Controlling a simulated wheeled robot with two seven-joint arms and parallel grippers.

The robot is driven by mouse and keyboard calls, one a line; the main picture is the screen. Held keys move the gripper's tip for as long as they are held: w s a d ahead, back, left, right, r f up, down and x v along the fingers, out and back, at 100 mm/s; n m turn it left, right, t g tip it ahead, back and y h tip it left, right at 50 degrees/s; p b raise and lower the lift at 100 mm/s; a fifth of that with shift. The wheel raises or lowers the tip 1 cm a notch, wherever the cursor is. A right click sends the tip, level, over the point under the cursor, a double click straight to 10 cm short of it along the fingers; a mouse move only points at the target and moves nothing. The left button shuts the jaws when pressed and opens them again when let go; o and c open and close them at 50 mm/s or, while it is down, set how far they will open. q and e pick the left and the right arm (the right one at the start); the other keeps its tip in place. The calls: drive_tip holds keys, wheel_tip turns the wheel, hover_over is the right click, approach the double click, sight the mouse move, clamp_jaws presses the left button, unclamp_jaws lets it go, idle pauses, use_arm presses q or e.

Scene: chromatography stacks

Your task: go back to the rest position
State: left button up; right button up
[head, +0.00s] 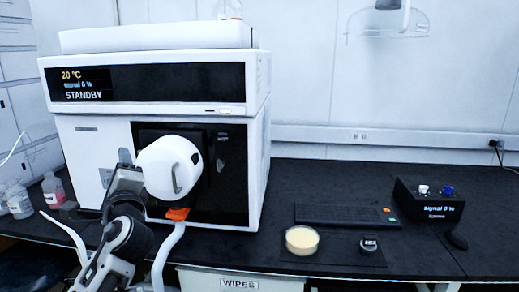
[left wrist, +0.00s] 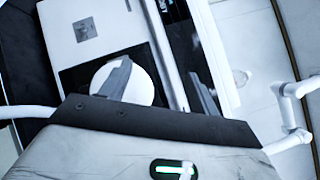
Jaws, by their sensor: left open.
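The white instrument stack (head: 255,130) stands on the black bench, its display (head: 150,82) reading 20 °C, signal 0 % and STANDBY. A white rounded part (head: 168,165) shows before its black front panel (head: 228,190); whether it is fixed there I cannot tell. My left gripper (head: 124,160) is in front of the stack's lower left. In the left wrist view my left gripper (left wrist: 160,70) is open with nothing between its fingers; one finger overlaps a white disc (left wrist: 105,82) on a black panel. My right gripper is not in view.
To the right lie a dark flat pad (head: 345,214), a cream-coloured round dish (head: 302,240), a small dark object (head: 368,245) and a black control box (head: 430,200). Bottles (head: 53,188) stand at the far left. A WIPES box (head: 240,282) is at the front.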

use_arm(q)
drive_tip(key=s+a+r+m+y, duration=0.2)
drive_tip(key=a+r+y, duration=0.15)
drive_tip(key=a, duration=0.65)
drive_tip(key=s+d+f+n+g+h, duration=0.1)
drive_tip(key=s+d+f+h, duration=0.2)
drive_tip(key=f, duration=0.7)
drive_tip(key=s+d+f+n+g+h, duration=0.1)
drive_tip(key=s+d+f+h, duration=0.2)
drive_tip(key=f, duration=0.7)
drive_tip(key=s+d+f+n+g+h, duration=0.1)
drive_tip(key=s+f+n+g+h, duration=0.3)
drive_tip(key=f, duration=0.6)
drive_tip(key=s+d+f+n+g+h, duration=0.1)
drive_tip(key=s+d+f+n+h, duration=0.2)
drive_tip(key=s+f, duration=0.55)
drive_tip(key=s+d+f+n+g+h, duration=0.1)
drive_tip(key=s+d+f+n+h, duration=0.3)
drive_tip(key=s, duration=0.7)
drive_tip(key=d+n, duration=0.4)
drive_tip(key=d, duration=0.6)
drive_tip(key=shift+w+f+t+y, duration=0.3)
drive_tip(key=shift+w+f+y, duration=0.05)
drive_tip(key=shift+f+y, duration=0.1)
